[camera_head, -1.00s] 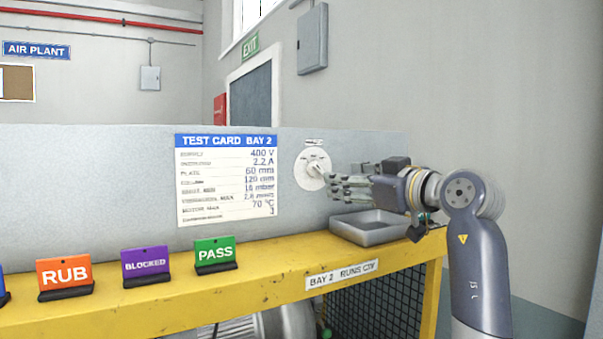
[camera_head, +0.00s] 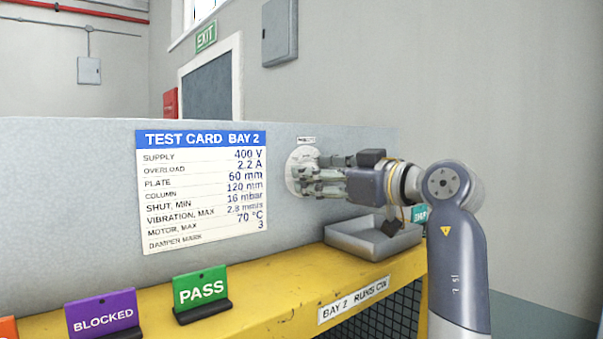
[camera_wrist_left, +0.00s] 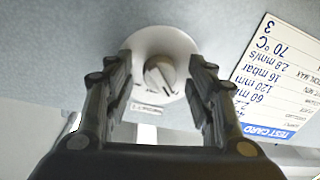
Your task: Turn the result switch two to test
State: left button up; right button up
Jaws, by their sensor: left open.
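The result switch is a round white dial (camera_head: 300,157) with a small knob, on the grey upright panel to the right of the test card. In the left wrist view the switch knob (camera_wrist_left: 159,77) is seen head-on, its grip bar slanted. My left gripper (camera_head: 303,181) is at the dial and covers part of it in the head view. In the left wrist view the left gripper (camera_wrist_left: 161,68) is open, one finger on each side of the knob, with visible gaps. I cannot read the dial's position marks. My right gripper is not in view.
The test card (camera_head: 204,190) is on the panel. Below, the yellow bench (camera_head: 270,293) carries a grey tray (camera_head: 350,238) under my left gripper, and PASS (camera_head: 201,289) and BLOCKED (camera_head: 102,314) signs. An EXIT sign (camera_head: 206,37) hangs behind.

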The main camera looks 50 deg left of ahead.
pick_arm(q)
jog(key=shift+r, duration=0.1)
jog(key=shift+d, duration=0.2)
jog(key=shift+c, duration=1.1)
jog(key=c, duration=0.9)
jog(key=shift+o, duration=0.2)
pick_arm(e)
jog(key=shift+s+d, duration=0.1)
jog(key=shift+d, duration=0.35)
